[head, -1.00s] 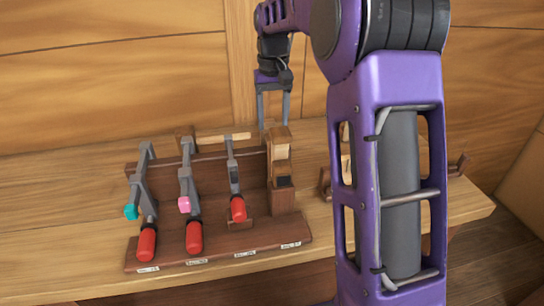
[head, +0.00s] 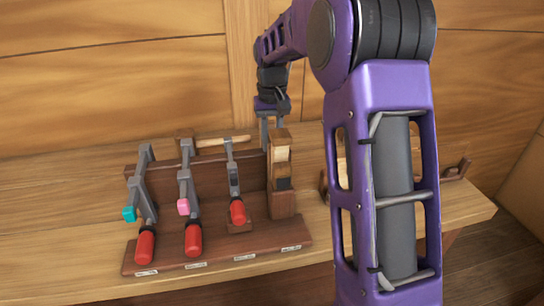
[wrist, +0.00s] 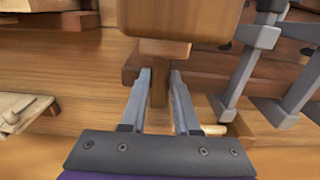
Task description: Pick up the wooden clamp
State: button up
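The wooden clamp (head: 282,168) stands upright at the right end of the rack, a block with pale and dark parts. In the wrist view its wooden body (wrist: 175,18) fills the top centre, with a narrow brown bar below it. My gripper (head: 271,140) is behind the clamp, its fingertips partly hidden in the head view. In the wrist view my gripper (wrist: 162,78) has its two fingers close together on either side of the bar, with little or no gap to it. It looks shut on the bar.
The dark rack (head: 215,258) on the wooden bench also holds several grey metal clamps with red handles (head: 193,240), left of the wooden clamp. A light wooden rod (head: 223,141) lies behind the rack. Bench space at left is clear. Another brown holder (head: 456,169) is at right.

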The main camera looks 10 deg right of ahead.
grip_shut()
jog(key=shift+r, duration=0.1)
dwell(0.9)
